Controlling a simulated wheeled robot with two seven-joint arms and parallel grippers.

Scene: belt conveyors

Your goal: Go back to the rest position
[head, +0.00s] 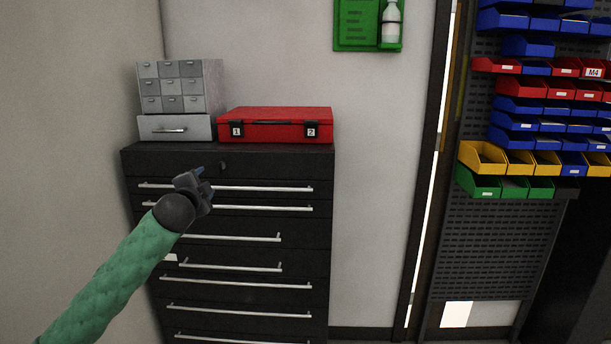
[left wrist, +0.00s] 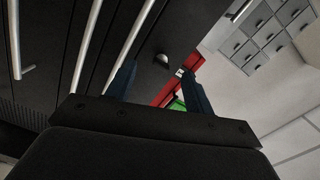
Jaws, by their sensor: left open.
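My left gripper (head: 203,183) is at the end of my green-sleeved arm, in front of the upper drawers of a black drawer cabinet (head: 270,165). In the left wrist view its two dark blue fingers (left wrist: 160,88) stand apart with nothing between them. The cabinet's long bar handles (head: 262,189) run behind the gripper in the head view. In the left wrist view the bar handles also pass close by the fingers, and I cannot tell whether they touch. My right gripper is in neither view.
A red case (head: 275,122) and a grey small-drawer unit (head: 183,90) stand on the cabinet. A green first-aid style board (head: 358,25) hangs on the wall. A rack of coloured bins (head: 540,110) stands at the right.

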